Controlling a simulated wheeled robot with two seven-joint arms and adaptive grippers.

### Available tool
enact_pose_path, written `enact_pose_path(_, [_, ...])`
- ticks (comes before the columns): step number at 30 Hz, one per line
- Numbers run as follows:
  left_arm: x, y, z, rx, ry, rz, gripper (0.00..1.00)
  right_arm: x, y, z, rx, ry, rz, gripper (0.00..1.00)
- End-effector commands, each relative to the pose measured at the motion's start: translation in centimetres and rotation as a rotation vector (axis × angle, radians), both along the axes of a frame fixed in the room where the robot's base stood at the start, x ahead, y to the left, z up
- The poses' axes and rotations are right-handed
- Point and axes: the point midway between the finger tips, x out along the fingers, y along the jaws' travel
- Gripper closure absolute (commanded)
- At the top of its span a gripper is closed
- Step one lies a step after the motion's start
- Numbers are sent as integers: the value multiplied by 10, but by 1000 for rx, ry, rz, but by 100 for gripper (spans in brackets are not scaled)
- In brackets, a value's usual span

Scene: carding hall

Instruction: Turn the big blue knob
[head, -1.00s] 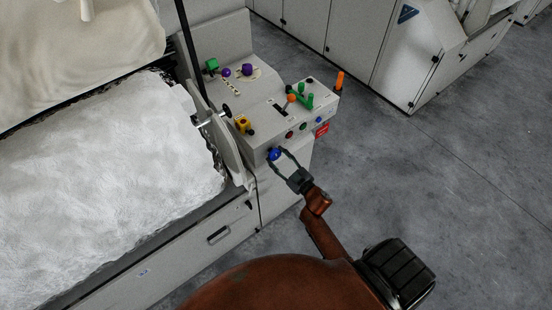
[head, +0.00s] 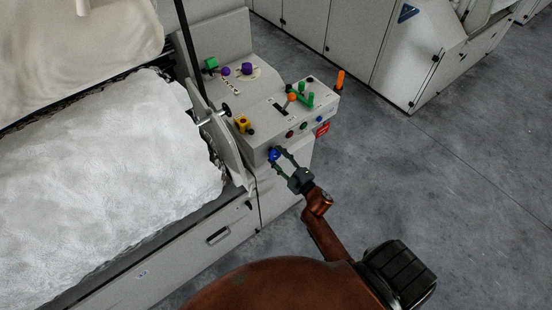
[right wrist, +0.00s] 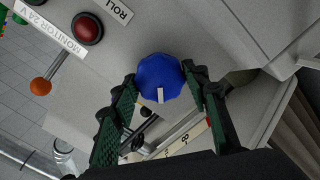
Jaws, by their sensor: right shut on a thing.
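The big blue knob (head: 273,154) sits on the front face of the grey control panel (head: 262,130), at its lower left corner. In the right wrist view the knob (right wrist: 159,78) is round and lobed, with a white pointer mark towards the bottom of the picture. My right gripper (head: 277,157) has its fingers on either side of the knob and is shut on it. In the right wrist view the green-padded fingertips (right wrist: 160,78) flank the knob. My left gripper is not in view.
The panel carries a yellow knob (head: 242,124), green handles (head: 303,97), an orange-tipped lever (head: 291,97) and purple knobs (head: 247,69). A red button (right wrist: 87,29) is close to the blue knob. White fibre (head: 110,160) lies left; grey floor is clear at right.

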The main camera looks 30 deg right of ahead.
Motion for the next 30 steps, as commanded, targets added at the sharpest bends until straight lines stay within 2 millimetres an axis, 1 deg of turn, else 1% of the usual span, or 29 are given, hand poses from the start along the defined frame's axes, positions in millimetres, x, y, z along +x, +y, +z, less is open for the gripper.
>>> enact_pose_path(11, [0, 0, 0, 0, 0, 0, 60, 0, 1, -1, -3, 1, 1, 82])
enact_pose_path(12, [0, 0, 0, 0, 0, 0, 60, 0, 1, -1, -3, 1, 1, 55])
enact_pose_path(18, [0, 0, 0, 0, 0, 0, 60, 0, 0, -1, -3, 1, 1, 41])
enact_pose_path(19, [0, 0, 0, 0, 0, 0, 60, 0, 0, 0, -3, 1, 1, 40])
enact_pose_path(26, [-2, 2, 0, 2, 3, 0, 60, 0, 0, 0, -2, 0, 0, 40])
enact_pose_path(30, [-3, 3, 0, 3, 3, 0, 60, -8, -1, -1, -3, 1, 0, 40])
